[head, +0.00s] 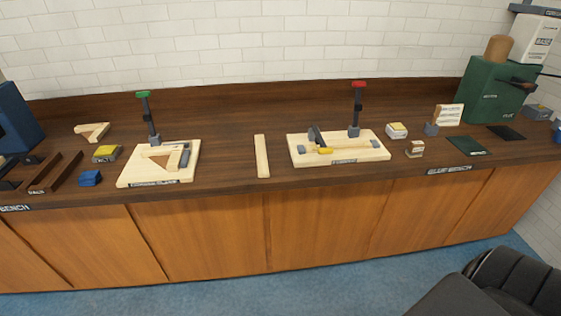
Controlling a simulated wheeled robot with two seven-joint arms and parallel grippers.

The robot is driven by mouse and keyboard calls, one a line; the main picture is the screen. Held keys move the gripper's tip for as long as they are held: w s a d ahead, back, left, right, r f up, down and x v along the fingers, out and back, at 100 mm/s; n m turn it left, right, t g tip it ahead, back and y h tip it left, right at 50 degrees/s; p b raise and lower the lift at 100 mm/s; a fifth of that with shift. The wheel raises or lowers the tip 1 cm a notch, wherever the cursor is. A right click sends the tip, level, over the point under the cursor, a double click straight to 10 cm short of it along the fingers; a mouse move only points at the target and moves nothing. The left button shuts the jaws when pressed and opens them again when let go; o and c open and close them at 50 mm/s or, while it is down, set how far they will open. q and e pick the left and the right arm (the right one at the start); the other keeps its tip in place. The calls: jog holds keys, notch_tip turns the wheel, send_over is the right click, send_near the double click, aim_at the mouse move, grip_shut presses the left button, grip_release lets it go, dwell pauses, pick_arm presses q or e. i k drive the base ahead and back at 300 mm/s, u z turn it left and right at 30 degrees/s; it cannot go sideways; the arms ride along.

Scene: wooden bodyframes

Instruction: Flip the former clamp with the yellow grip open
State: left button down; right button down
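The former board (345,160) is a pale wooden plate on the bench, right of the middle. On its left part is a clamp whose yellow grip (325,151) lies low, close to the board. A dark upright piece (316,136) stands beside it. A second clamp on this board has a red grip (358,84) and stands upright at the back right. Neither of my grippers is in view, and nothing is seen touching the clamps.
Another board (130,179) at left has an upright clamp with a green grip (143,93). A pale wooden strip (262,156) lies between the boards. Small blocks (397,130) and a green machine (490,95) stand at right. A black padded shape (505,282) fills the lower right corner.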

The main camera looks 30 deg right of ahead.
aim_at(318, 139)
jog(key=u, duration=0.65)
jog(key=i, duration=0.95)
jog(key=z, duration=1.4)
